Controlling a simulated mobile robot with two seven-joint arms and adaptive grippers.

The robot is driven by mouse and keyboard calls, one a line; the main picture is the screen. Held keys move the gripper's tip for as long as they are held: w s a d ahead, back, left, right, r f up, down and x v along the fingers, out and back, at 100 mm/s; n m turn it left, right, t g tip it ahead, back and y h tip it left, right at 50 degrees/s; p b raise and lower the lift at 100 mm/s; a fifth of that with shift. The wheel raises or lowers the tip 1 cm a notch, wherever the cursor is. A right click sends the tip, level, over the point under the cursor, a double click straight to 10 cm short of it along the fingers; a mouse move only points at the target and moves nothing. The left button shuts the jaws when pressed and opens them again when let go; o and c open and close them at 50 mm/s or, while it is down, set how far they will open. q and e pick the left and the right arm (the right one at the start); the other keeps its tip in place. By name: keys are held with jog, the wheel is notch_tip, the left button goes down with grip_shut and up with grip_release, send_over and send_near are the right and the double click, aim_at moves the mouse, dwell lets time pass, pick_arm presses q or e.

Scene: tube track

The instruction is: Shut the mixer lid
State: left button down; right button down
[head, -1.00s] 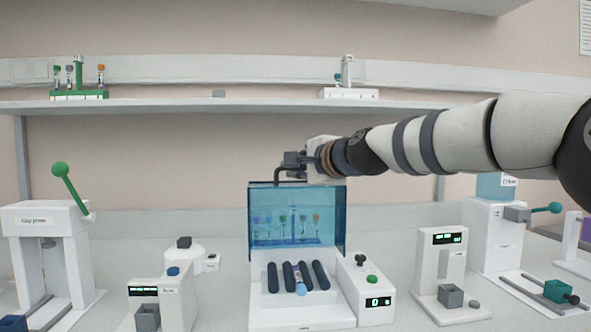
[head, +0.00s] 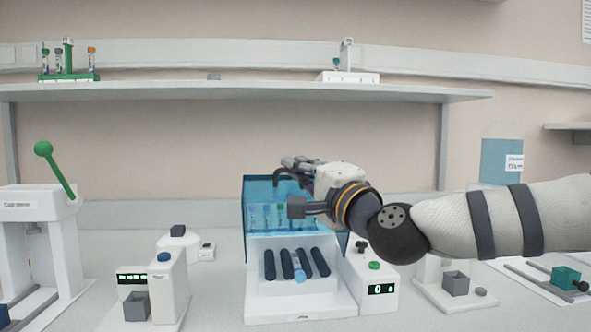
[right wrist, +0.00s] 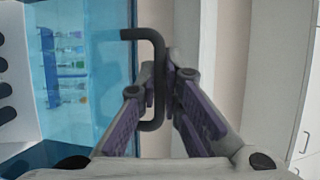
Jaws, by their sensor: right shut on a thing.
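The mixer (head: 300,308) stands on the bench in the middle of the head view. Its see-through blue lid (head: 262,228) stands raised at the back of the mixer, above the tray. It also shows at the left of the right wrist view (right wrist: 95,50). A dark bent handle (head: 279,178) is at the lid's top edge and fills the middle of the right wrist view (right wrist: 155,50). My right gripper (head: 290,174) is shut on this handle. Dark rollers (head: 287,264) and a blue-capped tube (head: 299,273) lie uncovered in the mixer. My left gripper is not in view.
The mixer's control box (head: 375,268) is on its right, under my right arm. A white device (head: 160,285) and a green-levered press (head: 45,220) stand to the left. A shelf (head: 215,91) runs behind, above the mixer.

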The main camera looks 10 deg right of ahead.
jog(key=shift+s+f+t, duration=0.3)
jog(key=shift+s+f, duration=0.25)
jog(key=shift+s, duration=0.15)
jog(key=shift+s+f, duration=0.45)
jog(key=shift+s, duration=0.05)
jog(key=c, duration=2)
grip_release()
jog(key=shift+s, duration=0.1)
